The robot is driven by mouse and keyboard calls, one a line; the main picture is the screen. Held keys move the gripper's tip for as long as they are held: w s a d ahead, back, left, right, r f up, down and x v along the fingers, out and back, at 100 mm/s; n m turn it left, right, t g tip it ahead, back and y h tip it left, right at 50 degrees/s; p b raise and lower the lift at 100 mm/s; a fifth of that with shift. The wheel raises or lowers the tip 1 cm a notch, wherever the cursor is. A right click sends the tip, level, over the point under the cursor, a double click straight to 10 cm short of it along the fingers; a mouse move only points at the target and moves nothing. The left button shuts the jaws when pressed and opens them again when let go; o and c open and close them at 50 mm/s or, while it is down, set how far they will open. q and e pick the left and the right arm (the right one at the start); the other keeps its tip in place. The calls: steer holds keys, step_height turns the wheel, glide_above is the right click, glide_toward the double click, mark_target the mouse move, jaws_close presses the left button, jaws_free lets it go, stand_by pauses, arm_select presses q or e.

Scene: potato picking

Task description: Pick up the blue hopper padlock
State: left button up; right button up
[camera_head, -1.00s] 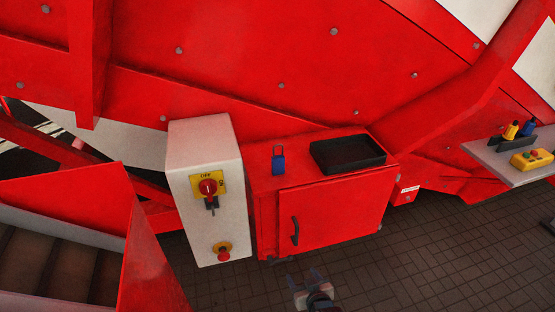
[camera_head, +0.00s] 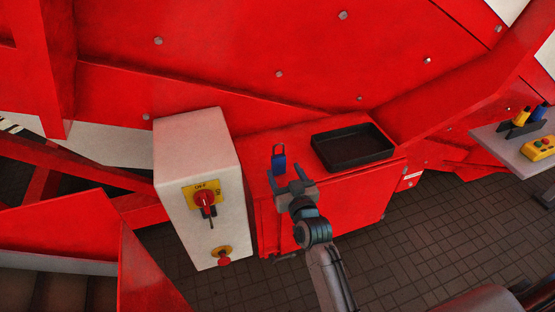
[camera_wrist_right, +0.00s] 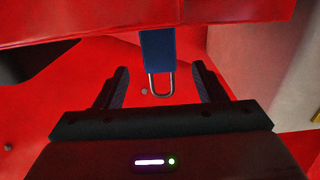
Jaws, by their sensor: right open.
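The blue padlock (camera_head: 279,162) lies on top of the red cabinet (camera_head: 262,183), left of the black tray. In the right wrist view the padlock (camera_wrist_right: 158,52) shows its blue body and metal shackle, in line with the gap between the fingers. My right gripper (camera_head: 285,175) is open and empty, just in front of the padlock, with a finger on each side of its line. In the wrist view the right gripper (camera_wrist_right: 160,85) shows both fingers spread around the shackle, not closed on it. Whether they touch it cannot be told. My left gripper does not show.
A black tray (camera_head: 330,161) sits on the cabinet to the right. A white control box (camera_head: 178,157) with a red switch (camera_head: 204,199) stands close on the left. A grey side table (camera_head: 490,138) is at the far right. Red sloping panels rise behind.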

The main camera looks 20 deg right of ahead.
mark_target(280, 164)
steer(key=shift+w+f, duration=0.1)
steer(key=shift+w, duration=1.05)
steer(key=w+b, duration=0.1)
steer(key=w, duration=0.3)
steer(key=shift+w+a+f, duration=0.1)
steer(key=shift+w, duration=0.7)
steer(key=c, duration=0.7)
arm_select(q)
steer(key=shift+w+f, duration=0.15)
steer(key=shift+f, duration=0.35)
arm_select(e)
steer(key=c, duration=0.4)
